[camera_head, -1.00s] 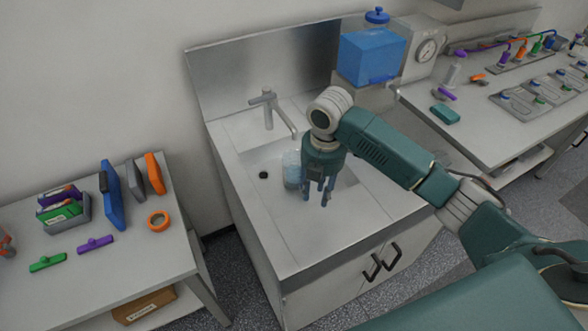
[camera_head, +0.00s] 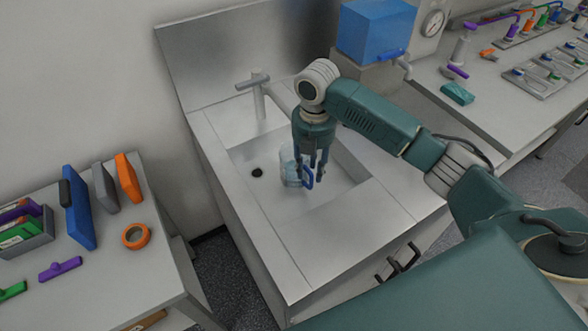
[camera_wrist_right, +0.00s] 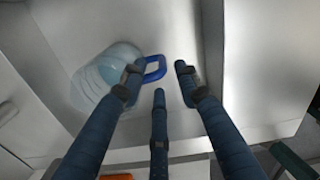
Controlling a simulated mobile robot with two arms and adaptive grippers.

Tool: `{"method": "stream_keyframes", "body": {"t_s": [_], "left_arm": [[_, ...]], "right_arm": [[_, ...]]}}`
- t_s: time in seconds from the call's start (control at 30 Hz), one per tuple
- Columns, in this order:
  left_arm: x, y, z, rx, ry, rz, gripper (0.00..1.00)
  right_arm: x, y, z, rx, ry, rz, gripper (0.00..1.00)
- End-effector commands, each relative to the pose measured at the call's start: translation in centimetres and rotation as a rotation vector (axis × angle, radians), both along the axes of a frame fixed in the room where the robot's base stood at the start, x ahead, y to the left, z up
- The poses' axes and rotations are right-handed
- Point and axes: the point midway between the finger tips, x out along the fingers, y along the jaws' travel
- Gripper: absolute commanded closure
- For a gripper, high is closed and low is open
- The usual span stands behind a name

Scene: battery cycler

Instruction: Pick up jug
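The jug (camera_head: 286,168) is clear with a pale blue tint and has a blue handle (camera_head: 308,178) on its right side. It stands in the sink basin (camera_head: 335,203). My right gripper (camera_head: 314,165) points down over the handle side of the jug and partly hides it. In the right wrist view the jug (camera_wrist_right: 95,78) is at the left, with its blue handle (camera_wrist_right: 156,69) between the fingers. My right gripper (camera_wrist_right: 160,85) has its fingers spread, with visible gaps around the handle. My left gripper is not in view.
The faucet (camera_head: 262,90) rises behind the basin. A blue tank (camera_head: 376,32) stands at the back right of the sink unit. A side table at left holds a purple tool (camera_head: 60,269) and an orange tape roll (camera_head: 136,236). The sink's front ledge (camera_head: 330,245) is clear.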

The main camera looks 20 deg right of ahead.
Motion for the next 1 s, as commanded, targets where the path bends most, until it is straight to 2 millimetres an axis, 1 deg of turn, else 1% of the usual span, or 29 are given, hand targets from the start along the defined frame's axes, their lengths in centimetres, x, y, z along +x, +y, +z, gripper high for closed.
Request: {"method": "stream_keyframes", "body": {"t_s": [0.1, 0.2, 0.33, 0.43, 0.57, 0.6, 0.7, 0.8, 0.97, 1.0], "left_arm": [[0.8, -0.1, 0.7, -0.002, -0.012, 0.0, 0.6], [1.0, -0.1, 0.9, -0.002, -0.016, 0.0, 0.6], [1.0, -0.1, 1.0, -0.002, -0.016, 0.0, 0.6], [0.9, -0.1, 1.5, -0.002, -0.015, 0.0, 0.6], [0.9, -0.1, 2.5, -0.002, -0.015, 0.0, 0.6], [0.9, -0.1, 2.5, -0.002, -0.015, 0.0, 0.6], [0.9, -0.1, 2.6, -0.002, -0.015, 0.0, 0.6], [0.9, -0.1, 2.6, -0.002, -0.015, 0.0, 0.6], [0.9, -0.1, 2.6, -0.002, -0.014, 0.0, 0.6], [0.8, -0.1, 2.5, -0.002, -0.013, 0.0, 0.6]], "right_arm": [[-0.2, 0.0, -1.9, -0.001, 0.005, 0.0, 0.68], [-0.1, 0.0, -3.2, -0.002, 0.004, 0.0, 0.68], [-0.1, 0.0, -4.1, -0.001, 0.002, 0.001, 0.68], [-0.2, -0.1, -5.0, -0.001, 0.005, 0.0, 0.68], [-0.1, -0.3, -7.0, -0.002, 0.007, -0.001, 0.68], [-0.1, -0.3, -7.7, -0.001, 0.005, 0.001, 0.68], [0.0, -0.3, -8.8, -0.002, 0.002, 0.0, 0.68], [0.0, -0.4, -9.3, -0.002, 0.0, 0.001, 0.68], [0.0, -0.4, -9.4, -0.002, 0.0, 0.001, 0.68], [0.0, -0.4, -9.4, -0.002, 0.0, 0.001, 0.7]]}}
